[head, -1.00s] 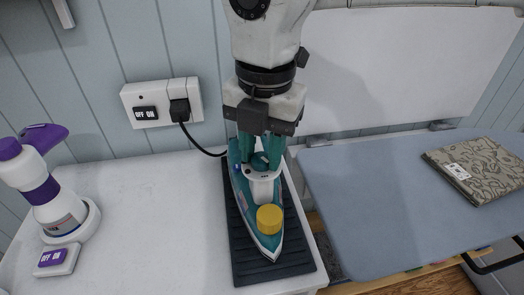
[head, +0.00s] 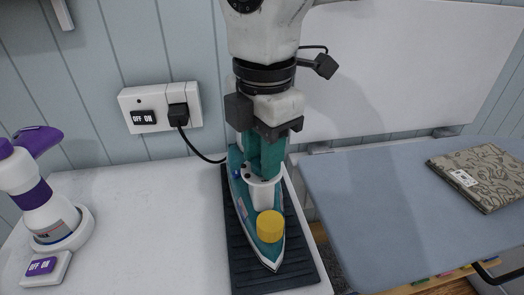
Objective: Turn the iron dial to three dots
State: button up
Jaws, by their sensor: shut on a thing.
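The teal and white iron (head: 252,212) lies flat on a dark ribbed mat (head: 297,262), its tip toward me, with a yellow cap (head: 270,226) near the front. My gripper (head: 263,172) points down over the middle of the iron, its teal fingers shut at the dial just behind the white handle part. The fingers hide the dial, so its dots and setting cannot be read.
A wall socket (head: 160,107) with an OFF ON switch and a black plug stands behind. A blue ironing board (head: 375,210) with a patterned folded cloth (head: 485,175) is at right. The white worktop left of the mat is clear.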

dwell(0.3)
jog(key=o, duration=1)
jog(key=shift+o, duration=0.2)
jog(key=shift+r, duration=0.1)
notch_tip(320, 180, up, 11)
jog(key=p, duration=0.7)
jog(key=shift+s, duration=0.15)
jog(key=shift+d+f, duration=0.1)
jog(key=shift+f, duration=0.1)
